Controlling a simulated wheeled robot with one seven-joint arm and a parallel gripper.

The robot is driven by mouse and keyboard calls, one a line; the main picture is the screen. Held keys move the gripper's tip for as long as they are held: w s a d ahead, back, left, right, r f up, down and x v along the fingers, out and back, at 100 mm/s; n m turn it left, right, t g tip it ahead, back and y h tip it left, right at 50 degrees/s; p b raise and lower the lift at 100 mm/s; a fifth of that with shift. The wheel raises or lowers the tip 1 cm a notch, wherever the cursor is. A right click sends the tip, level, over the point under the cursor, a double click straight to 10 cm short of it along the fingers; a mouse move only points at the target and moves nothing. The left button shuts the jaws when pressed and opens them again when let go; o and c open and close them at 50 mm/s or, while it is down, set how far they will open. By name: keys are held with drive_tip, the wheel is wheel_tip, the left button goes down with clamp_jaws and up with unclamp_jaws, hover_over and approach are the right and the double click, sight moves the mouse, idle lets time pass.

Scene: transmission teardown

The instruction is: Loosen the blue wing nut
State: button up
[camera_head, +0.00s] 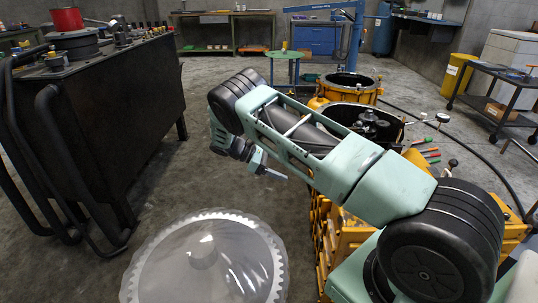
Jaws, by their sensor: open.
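I cannot make out the blue wing nut in the head view. It may be hidden or too small to see. My arm reaches from the lower right across to the middle left. My gripper (270,171) hangs at its far end, left of the yellow housing. It is open, with nothing seen between its fingers. An open orange transmission housing (349,84) stands behind the arm, and a nearer one with dark inner parts (370,122) is partly covered by my arm.
A large grey toothed disc (205,260) is in the foreground. A cart (500,90) and yellow bin (456,76) are at right. Bare floor lies between the bench and my gripper.

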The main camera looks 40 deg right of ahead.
drive_tip(key=a+r+t+y+p, duration=0.1)
drive_tip(key=a+r+p, duration=0.1)
drive_tip(key=a+r, duration=0.3)
drive_tip(key=shift+s+y, duration=0.2)
drive_tip(key=shift+y, duration=0.1)
drive_tip(key=c, duration=0.9)
drive_tip(key=shift+o, duration=0.2)
drive_tip(key=s+d+m+t+y+b, duration=0.15)
drive_tip(key=d+m+y, duration=0.3)
drive_tip(key=d, duration=0.95)
drive_tip(key=s+d+m+t+y+b, duration=0.1)
drive_tip(key=s+d+m+t+y, duration=0.25)
drive_tip(key=d, duration=0.95)
drive_tip(key=shift+m+g, duration=0.5)
drive_tip(key=shift+g, duration=0.2)
drive_tip(key=b+x, duration=0.3)
drive_tip(key=x, duration=1.3)
drive_tip(key=shift+w+d+f+b, duration=0.1)
drive_tip(key=shift+w+f+b, duration=0.05)
drive_tip(key=shift+b, duration=0.15)
clamp_jaws()
